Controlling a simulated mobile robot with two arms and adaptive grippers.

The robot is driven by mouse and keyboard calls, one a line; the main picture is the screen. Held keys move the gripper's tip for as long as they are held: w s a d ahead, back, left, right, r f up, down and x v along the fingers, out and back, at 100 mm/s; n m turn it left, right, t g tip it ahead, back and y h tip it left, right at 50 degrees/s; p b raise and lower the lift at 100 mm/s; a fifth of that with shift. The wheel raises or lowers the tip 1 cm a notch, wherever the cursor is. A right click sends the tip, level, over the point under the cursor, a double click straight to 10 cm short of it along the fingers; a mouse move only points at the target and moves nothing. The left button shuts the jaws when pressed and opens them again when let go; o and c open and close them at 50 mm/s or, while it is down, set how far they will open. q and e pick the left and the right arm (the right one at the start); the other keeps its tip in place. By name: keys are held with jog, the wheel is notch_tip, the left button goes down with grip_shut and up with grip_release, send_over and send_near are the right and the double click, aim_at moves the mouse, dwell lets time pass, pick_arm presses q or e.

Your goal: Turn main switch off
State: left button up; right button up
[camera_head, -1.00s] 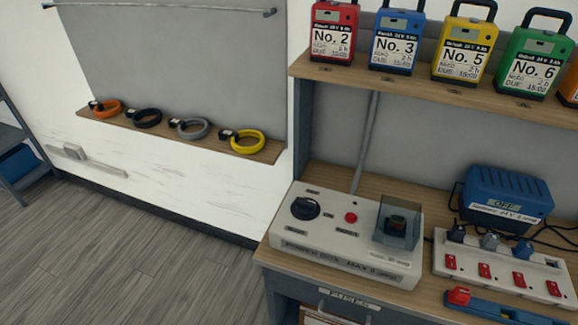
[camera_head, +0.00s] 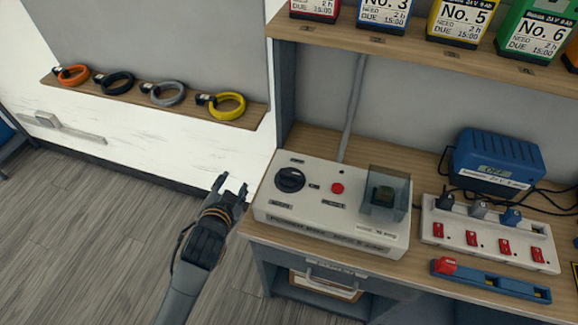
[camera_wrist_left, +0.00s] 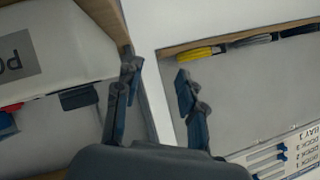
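The white control box (camera_head: 310,228) sits on the wooden bench at its left end. A black rotary knob (camera_head: 290,180) is on its left part. A red button (camera_head: 337,188) is in its middle, and a clear smoky cover (camera_head: 386,190) stands over a dark switch on its right. The labels on the box are too blurred to read. My left gripper (camera_head: 232,186) is open and empty, to the left of the box and apart from it. In the left wrist view the two fingers (camera_wrist_left: 158,85) are spread with nothing between them. My right gripper is not in view.
A power strip (camera_head: 490,232) with red switches and plugs, a blue charger (camera_head: 497,160) and a blue bar with a red piece (camera_head: 490,281) lie right of the box. Battery packs (camera_head: 460,20) stand on the shelf above. Coloured rings (camera_head: 226,106) lie on a wall ledge.

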pick_arm(q)
jog(key=w+d+r+m+t+h, duration=0.35)
jog(key=d+r, duration=0.25)
jog(key=r, duration=0.3)
jog(key=w+d+r+m+t+h, duration=0.25)
jog(key=w+d+r+m, duration=0.2)
jog(key=r, duration=0.35)
jog(key=s+d+r+m+g+h, duration=0.3)
jog(key=s+d+r+m+h, duration=0.1)
jog(key=d+r+m+h, duration=0.7)
jog(key=s+d+f+m+g+h, duration=0.1)
jog(key=s+d+m+g, duration=0.45)
jog(key=m+g, duration=0.45)
jog(key=s+d+m+g+h, duration=0.1)
jog(key=s+d+m+g, duration=0.45)
jog(key=m, duration=0.55)
jog(key=m+y+p, duration=0.1)
jog(key=m+y, duration=0.9)
jog(key=y, duration=1)
send_near(290, 172)
notch_tip(290, 172, down, 8)
jog(key=p, duration=0.3)
jog(key=shift+w+a+r+p, duration=0.1)
jog(key=shift+w+r+p, duration=0.05)
jog(key=shift+p, duration=0.15)
jog(key=shift+f, duration=0.7)
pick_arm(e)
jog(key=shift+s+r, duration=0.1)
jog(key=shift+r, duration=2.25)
